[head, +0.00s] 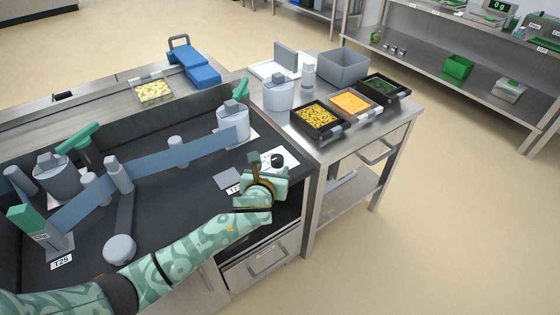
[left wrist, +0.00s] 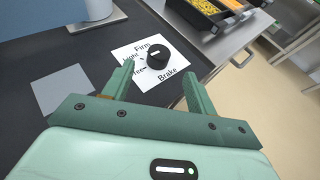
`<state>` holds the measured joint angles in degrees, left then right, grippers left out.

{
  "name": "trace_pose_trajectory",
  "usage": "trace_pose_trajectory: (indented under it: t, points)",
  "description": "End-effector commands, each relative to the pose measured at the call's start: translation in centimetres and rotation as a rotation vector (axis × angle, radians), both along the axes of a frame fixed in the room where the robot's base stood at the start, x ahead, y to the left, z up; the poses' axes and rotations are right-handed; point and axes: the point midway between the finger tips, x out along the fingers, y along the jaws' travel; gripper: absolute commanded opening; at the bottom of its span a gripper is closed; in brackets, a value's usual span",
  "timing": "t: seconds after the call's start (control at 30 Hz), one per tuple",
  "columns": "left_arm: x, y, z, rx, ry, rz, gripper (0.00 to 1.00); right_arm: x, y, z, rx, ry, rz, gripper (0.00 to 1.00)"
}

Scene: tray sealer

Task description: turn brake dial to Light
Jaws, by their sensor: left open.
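The brake dial is a black round knob (left wrist: 158,60) on a white plate (left wrist: 130,52) lettered Firm, Light, Free and Brake. A short white mark shows on the knob; I cannot tell for sure which word it points to. In the head view the knob (head: 277,160) sits near the right front corner of the dark work surface. My left gripper (left wrist: 158,70) is open, its fingers pointing at the knob, one toward each side. I cannot tell whether they touch it. It also shows in the head view (head: 258,176), just in front of the dial. My right gripper is out of view.
A grey flat square (head: 228,180) lies left of the dial. A grey canister (head: 233,122) and a long blue guide (head: 150,166) stand behind. A steel side table (head: 310,130) with food trays adjoins at the right.

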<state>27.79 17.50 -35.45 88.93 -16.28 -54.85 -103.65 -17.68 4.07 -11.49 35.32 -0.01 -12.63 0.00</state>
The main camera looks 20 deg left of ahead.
Motion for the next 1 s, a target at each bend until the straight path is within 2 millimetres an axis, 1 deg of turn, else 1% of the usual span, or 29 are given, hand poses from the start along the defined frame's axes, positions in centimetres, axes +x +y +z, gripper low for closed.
trace_pose_trajectory:
  t: [0.03, 0.1, 0.2, 0.3, 0.4, 0.57, 0.8, 0.83, 0.87, 0.9, 0.97, 1.0]
  points:
    - [1.3, 0.1, -1.6, -0.001, 0.005, 0.001, 0.57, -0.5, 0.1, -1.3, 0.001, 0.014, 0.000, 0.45]
    - [2.9, 0.3, -2.3, -0.001, 0.007, 0.001, 0.57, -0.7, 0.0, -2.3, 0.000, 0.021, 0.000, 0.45]
    - [5.0, 0.6, -3.1, -0.001, 0.006, 0.001, 0.57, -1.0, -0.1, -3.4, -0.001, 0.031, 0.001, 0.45]
    - [6.6, 0.8, -3.7, -0.002, 0.007, 0.002, 0.57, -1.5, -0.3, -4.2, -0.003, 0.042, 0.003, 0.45]
    - [7.8, 1.0, -3.9, -0.002, 0.005, 0.002, 0.57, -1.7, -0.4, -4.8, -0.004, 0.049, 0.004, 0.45]
    - [8.6, 1.0, -3.8, -0.003, 0.003, 0.000, 0.57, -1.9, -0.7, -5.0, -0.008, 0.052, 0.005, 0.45]
    - [8.6, 1.1, -3.6, -0.002, 0.001, 0.000, 0.57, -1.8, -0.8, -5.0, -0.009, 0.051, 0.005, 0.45]
    - [8.6, 1.1, -3.6, -0.002, 0.001, 0.000, 0.52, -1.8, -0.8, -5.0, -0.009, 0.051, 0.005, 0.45]
    - [8.6, 1.1, -3.7, -0.002, 0.001, 0.000, 0.43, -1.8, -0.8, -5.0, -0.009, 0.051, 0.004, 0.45]
    - [8.6, 1.1, -3.7, -0.002, 0.001, 0.000, 0.32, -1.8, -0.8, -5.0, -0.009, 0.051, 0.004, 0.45]
    - [8.6, 1.1, -3.7, -0.003, 0.002, 0.000, 0.15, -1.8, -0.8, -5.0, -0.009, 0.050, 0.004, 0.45]
    - [8.6, 1.1, -3.7, -0.003, 0.002, 0.000, 0.12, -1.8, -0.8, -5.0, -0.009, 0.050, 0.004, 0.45]
